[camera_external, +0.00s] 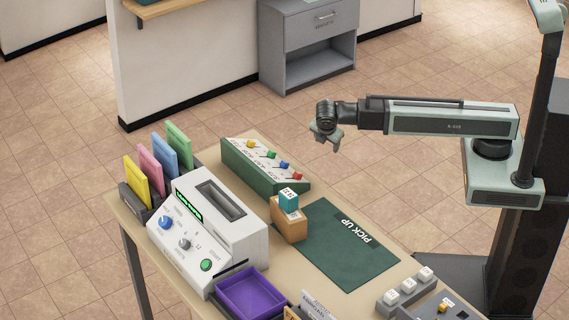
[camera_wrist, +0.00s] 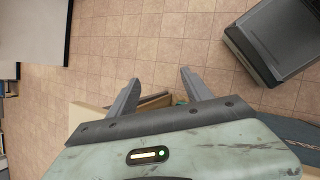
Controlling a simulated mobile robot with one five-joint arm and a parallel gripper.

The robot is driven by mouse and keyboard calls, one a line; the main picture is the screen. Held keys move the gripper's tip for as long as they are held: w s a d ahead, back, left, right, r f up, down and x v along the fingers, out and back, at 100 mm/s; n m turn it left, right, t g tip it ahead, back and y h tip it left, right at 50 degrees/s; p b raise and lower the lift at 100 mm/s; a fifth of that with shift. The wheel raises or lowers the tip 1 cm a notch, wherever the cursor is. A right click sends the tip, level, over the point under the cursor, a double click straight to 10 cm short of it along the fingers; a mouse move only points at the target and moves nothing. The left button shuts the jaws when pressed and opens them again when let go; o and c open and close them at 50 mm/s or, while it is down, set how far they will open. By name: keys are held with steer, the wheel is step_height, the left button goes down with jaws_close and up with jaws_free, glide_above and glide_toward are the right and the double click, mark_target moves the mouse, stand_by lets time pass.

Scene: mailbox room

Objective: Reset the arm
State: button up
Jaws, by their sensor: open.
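My gripper (camera_external: 326,137) hangs at the end of my arm, which reaches left, roughly level, above the far right side of the table. In the wrist view my gripper (camera_wrist: 158,90) shows two fingers spread apart with nothing between them in their grasp. Floor tiles and a bit of the table lie beyond the fingertips. The table (camera_external: 392,258) stands below and to the left of my arm. On it lies a dark green mat (camera_external: 345,255) marked "PICK UP". A teal cube (camera_external: 289,200) sits on a small wooden block (camera_external: 288,224) at the mat's left edge.
A green panel with coloured knobs (camera_external: 262,172) stands near the table's far edge. A white machine (camera_external: 207,240), coloured folders (camera_external: 150,180) and a purple tray (camera_external: 250,294) fill the left side. White buttons (camera_external: 407,285) are at front right. A grey cabinet (camera_external: 308,45) stands behind. The floor between is clear.

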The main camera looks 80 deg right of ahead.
steer(key=s+a+f+m+y, duration=0.3)
steer(key=s+a+m+y, duration=0.3)
steer(key=m, duration=0.6)
steer(key=shift+a+f+m, duration=0.15)
steer(key=shift+a+m, duration=0.15)
steer(key=shift+a, duration=0.3)
